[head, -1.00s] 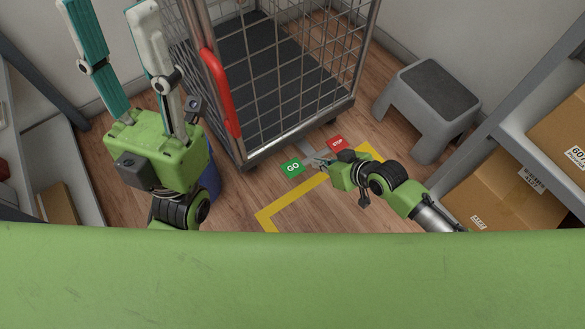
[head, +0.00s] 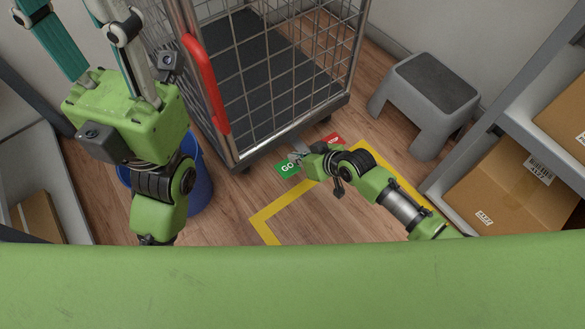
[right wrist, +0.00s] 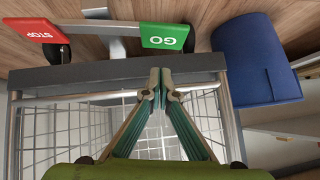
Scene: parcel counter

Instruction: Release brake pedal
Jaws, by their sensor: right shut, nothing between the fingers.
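The wheeled wire cage trolley (head: 243,150) has a brake bar with two pedals at its near lower edge. The green GO pedal (head: 286,168) and the red STOP pedal (head: 333,140) also show in the right wrist view, green (right wrist: 165,37) and red (right wrist: 38,30), lettering upside down. My right gripper (head: 296,158) is at the GO pedal, partly covering it. Its fingertips (right wrist: 160,88) are together with nothing between them; I cannot tell whether they touch the pedal. My left gripper (head: 72,22) is raised at upper left, fingers apart and empty, tips partly cut off.
A blue bin (head: 196,185) stands left of the trolley, partly behind my left arm. A grey step stool (head: 425,95) is to the right. A shelf with cardboard boxes (head: 505,190) is at far right. Yellow tape (head: 285,205) marks the bare floor.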

